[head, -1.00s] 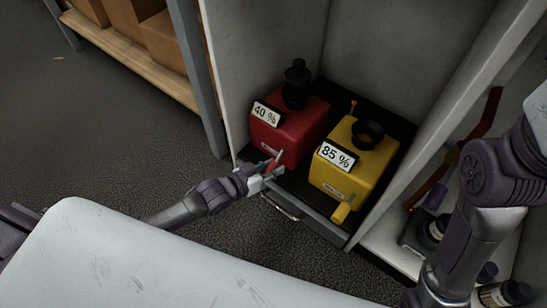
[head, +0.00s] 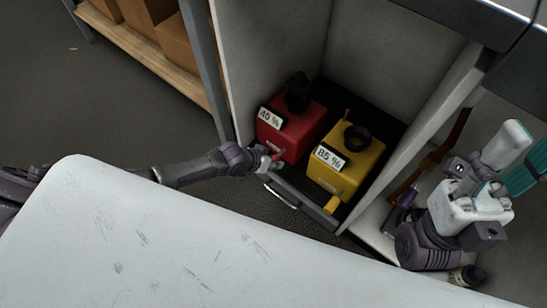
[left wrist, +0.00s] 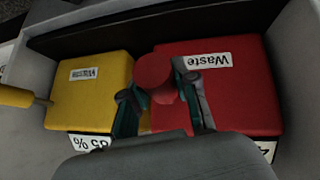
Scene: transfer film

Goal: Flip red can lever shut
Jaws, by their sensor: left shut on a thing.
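The red can (head: 290,132), labelled 40 %, stands on the tray in the cabinet, with a black cap on top. In the left wrist view its red face (left wrist: 242,100) carries a "Waste" label. Its red lever (left wrist: 155,72) sticks out toward the wrist camera between the fingers of my left gripper (left wrist: 158,90). In the head view this gripper (head: 268,163) is at the can's lower front and is shut on the lever, whose exact angle is hard to tell. My right gripper (head: 500,165) is raised at the right, away from the cans; its finger opening is unclear.
A yellow can (head: 345,168), labelled 85 %, stands beside the red one, with a yellow lever (head: 332,205) at its lower front. The cabinet's left wall (head: 238,70) is close to the red can. A white surface (head: 150,230) fills the foreground.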

